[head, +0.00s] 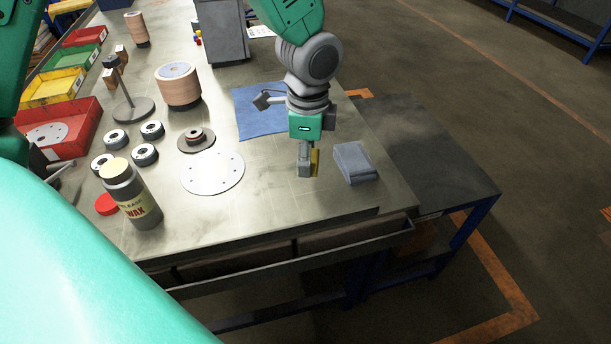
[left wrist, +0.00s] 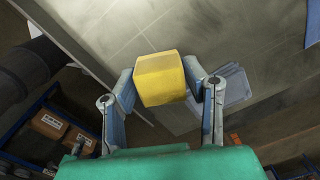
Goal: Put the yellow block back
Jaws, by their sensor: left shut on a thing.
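The yellow block (left wrist: 160,80) is between the two fingers of my left gripper (left wrist: 166,90) in the left wrist view, with a finger on each side. In the head view, my left gripper (head: 308,168) points down near the right part of the workbench (head: 265,215). Only a narrow yellow strip of the block (head: 315,160) shows there beside a finger. The gripper is shut on the block. I cannot tell whether the block touches the bench top. My right gripper does not show in either view.
A folded grey cloth (head: 354,163) lies just right of the gripper, and a blue cloth (head: 262,112) behind it. A pale disc (head: 212,173), a wax bottle (head: 132,197) and several small rings stand left. Coloured bins (head: 62,130) line the left. Bare bench lies in front.

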